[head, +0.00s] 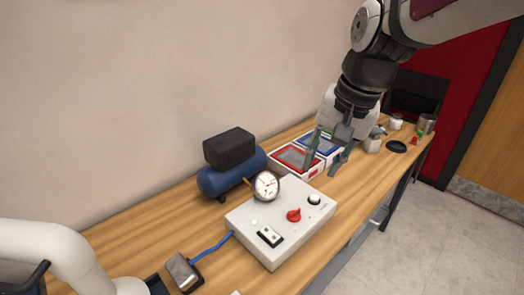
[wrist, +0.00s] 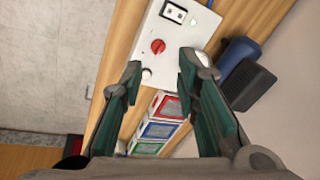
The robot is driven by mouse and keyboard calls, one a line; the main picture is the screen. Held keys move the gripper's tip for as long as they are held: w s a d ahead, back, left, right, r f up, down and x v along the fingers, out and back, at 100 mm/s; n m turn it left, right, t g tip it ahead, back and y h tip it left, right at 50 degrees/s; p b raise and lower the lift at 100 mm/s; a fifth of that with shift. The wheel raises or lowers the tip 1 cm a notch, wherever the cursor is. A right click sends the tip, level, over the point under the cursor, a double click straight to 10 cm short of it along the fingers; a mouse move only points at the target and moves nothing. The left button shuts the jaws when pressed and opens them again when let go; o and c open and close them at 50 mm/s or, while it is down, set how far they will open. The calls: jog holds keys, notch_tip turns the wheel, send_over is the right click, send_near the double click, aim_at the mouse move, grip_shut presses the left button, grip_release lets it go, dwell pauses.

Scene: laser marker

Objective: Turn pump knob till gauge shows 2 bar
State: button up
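A white control box (head: 285,240) sits on the bench. It has a red knob (head: 293,215) on top and a round white knob (head: 314,198) with a dark base nearer the gripper. I cannot tell which is the pump knob. A round gauge (head: 266,186) stands at the box's back edge; its needle is too small to read. My gripper (head: 326,154) is open and empty, above the bench to the right of the box, touching neither knob. In the wrist view the red knob (wrist: 158,46) shows beyond the gap between my fingertips (wrist: 160,64).
A blue compressor tank (head: 213,181) with a black top stands behind the box. Red-rimmed (head: 290,168) and blue-rimmed (head: 325,152) trays lie beneath my gripper. A pedal (head: 183,272) with a blue cable lies at front left. Small items and a dark disc (head: 396,146) sit at the far end.

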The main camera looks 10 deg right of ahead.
aim_at(294, 211)
jog(key=w+f+m+g+h, duration=0.1)
jog(key=w+f+m+g, duration=0.35)
jog(key=w+f, duration=0.75)
jog(key=shift+m+t, duration=0.85)
jog(key=shift+t, duration=0.1)
notch_tip(294, 211, down, 14)
jog(key=shift+w+f, duration=0.15)
jog(key=shift+f, duration=0.05)
jog(key=shift+c, duration=0.3)
grip_shut()
